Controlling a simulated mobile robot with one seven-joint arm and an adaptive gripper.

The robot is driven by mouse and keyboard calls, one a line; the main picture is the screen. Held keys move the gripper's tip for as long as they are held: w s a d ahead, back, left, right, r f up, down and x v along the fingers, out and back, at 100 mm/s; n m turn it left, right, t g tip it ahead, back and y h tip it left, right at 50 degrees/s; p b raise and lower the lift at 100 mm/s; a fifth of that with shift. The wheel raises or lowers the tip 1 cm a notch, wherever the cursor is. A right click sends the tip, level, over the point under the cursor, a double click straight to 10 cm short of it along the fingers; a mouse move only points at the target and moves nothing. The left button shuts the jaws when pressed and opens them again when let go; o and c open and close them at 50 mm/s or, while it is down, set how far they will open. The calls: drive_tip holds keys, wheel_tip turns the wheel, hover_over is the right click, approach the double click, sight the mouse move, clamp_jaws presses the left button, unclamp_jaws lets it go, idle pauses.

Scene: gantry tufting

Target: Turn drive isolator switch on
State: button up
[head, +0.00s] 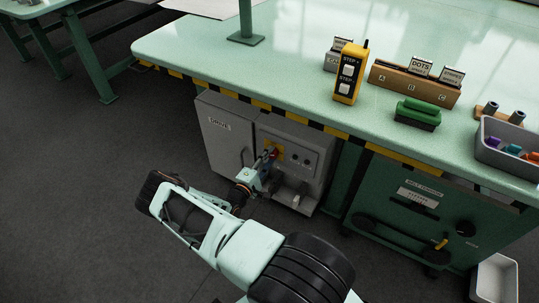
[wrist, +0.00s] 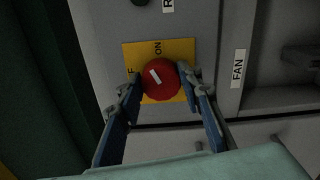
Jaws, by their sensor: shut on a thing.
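The drive isolator switch is a round red knob (wrist: 166,88) with a white mark, on a yellow plate (wrist: 185,48). The plate reads ON above the knob and a partly hidden word ending in F at its left. The white mark points up and left, between the two words. My gripper (wrist: 164,79) is shut on the knob, one finger on each side. In the head view my gripper (head: 266,164) reaches the yellow plate (head: 279,151) on the grey cabinet front (head: 307,142) under the table; the knob is mostly hidden there.
The cabinet door marked DRIVE (head: 222,140) is left of the switch. A FAN label (wrist: 238,68) is right of it. The green tabletop (head: 220,60) with a striped edge overhangs above. A dark green cabinet (head: 390,190) stands at right. Open floor (head: 90,190) lies at left.

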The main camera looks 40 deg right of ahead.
drive_tip(key=m+p, duration=0.2)
drive_tip(key=m, duration=0.2)
drive_tip(key=shift+a+f+m, duration=0.1)
drive_tip(key=shift+m, duration=0.3)
drive_tip(key=shift+w, duration=0.1)
idle(0.3)
drive_tip(key=o, duration=1.2)
drive_tip(key=shift+c, duration=0.2)
drive_tip(key=v, duration=1.2)
drive_tip(key=shift+m, duration=0.3)
